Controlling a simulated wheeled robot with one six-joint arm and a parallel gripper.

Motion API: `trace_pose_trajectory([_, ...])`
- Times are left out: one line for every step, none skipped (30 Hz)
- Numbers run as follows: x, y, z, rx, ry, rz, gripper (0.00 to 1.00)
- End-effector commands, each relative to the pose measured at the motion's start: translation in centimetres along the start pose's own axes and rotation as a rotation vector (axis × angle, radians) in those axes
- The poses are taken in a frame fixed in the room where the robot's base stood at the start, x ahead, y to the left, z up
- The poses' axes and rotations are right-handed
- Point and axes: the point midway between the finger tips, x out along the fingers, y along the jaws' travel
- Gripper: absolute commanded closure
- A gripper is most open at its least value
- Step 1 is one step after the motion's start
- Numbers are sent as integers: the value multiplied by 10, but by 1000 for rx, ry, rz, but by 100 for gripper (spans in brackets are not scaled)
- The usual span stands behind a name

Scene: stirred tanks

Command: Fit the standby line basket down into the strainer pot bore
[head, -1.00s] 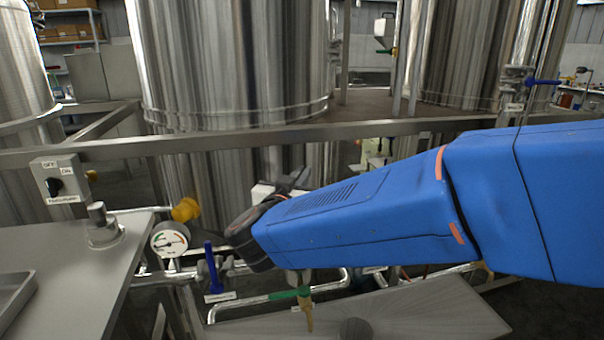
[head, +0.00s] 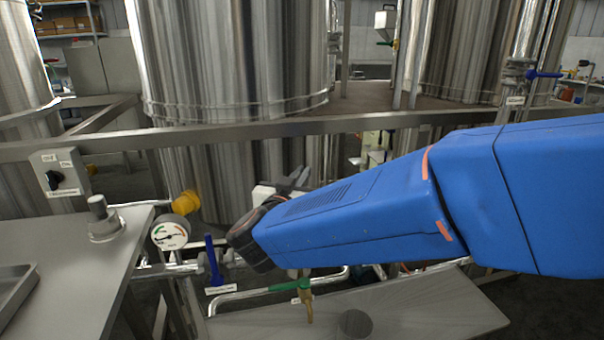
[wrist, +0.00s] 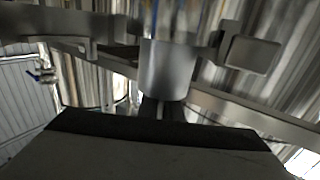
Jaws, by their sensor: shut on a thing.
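My gripper (head: 292,180) is at the end of my blue arm, in the middle of the head view, with its dark fingers partly hidden behind the wrist. In the wrist view a plain grey cylinder (wrist: 166,68), which looks like the basket, stands in front of the dark gripper body. The gripper is shut on it; the finger contact is not clear. A dark round piece (head: 355,323) shows on the low metal bench at the front. I cannot tell whether it is the strainer pot bore. The basket's lower end is hidden.
A steel rail (head: 230,136) crosses before large tanks (head: 230,60). At left, a metal table (head: 60,250) bears a flanged fitting (head: 103,222). A gauge (head: 170,232), a blue-handled valve (head: 213,262) and a green-handled valve (head: 290,286) crowd the pipes below the gripper.

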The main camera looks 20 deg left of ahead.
Motion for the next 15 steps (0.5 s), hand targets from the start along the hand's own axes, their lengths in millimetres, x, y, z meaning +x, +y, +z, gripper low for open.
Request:
trace_pose_trajectory([0,0,1,0,0,0,100])
trace_pose_trajectory([0,0,2,0,0,0,100])
trace_pose_trajectory([0,0,2,0,0,0,100])
trace_pose_trajectory([0,0,3,0,0,0,100])
trace_pose_trajectory([0,0,4,0,0,0,100])
trace_pose_trajectory([0,0,4,1,0,0,100])
trace_pose_trajectory([0,0,5,1,0,0,100])
trace_pose_trajectory([0,0,6,1,0,0,100])
trace_pose_trajectory([0,0,6,1,0,0,100])
trace_pose_trajectory([0,0,7,1,0,0,100])
trace_pose_trajectory([0,0,8,1,0,0,100])
trace_pose_trajectory([0,0,8,0,0,0,100])
trace_pose_trajectory([0,0,9,0,0,0,100])
trace_pose_trajectory([0,0,10,0,0,0,100])
trace_pose_trajectory([0,0,10,0,0,1,100])
